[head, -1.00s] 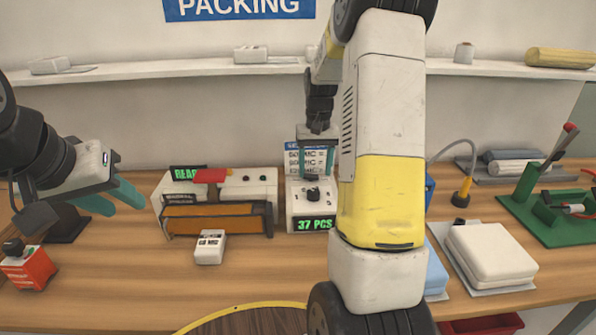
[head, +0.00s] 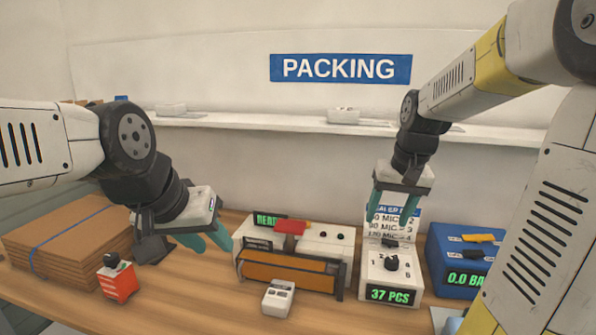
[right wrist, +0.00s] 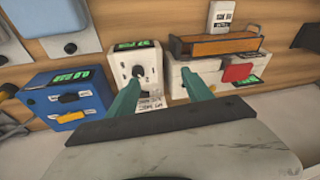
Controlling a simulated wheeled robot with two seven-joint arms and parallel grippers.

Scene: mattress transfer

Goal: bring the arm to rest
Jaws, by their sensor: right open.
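My right gripper (head: 392,207) is open and empty, with green fingers pointing down in front of the sealer settings card (head: 389,223) in the head view. It hangs above and behind the white counter box (head: 385,286), which reads 37 PCS. In the right wrist view, its fingers (right wrist: 163,92) are spread apart with nothing between them. My left gripper (head: 205,240) is at the left in the head view, above the table, with green fingers pointing right and down. The finger gap is hard to make out.
A white sealer (head: 315,236) with a brown front bar and red handle stands mid-table. A small white device (head: 278,297) lies before it. A blue box (head: 450,255) stands right, flat cardboard (head: 65,240) and a red block (head: 118,284) left. A shelf (head: 250,128) runs along the wall.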

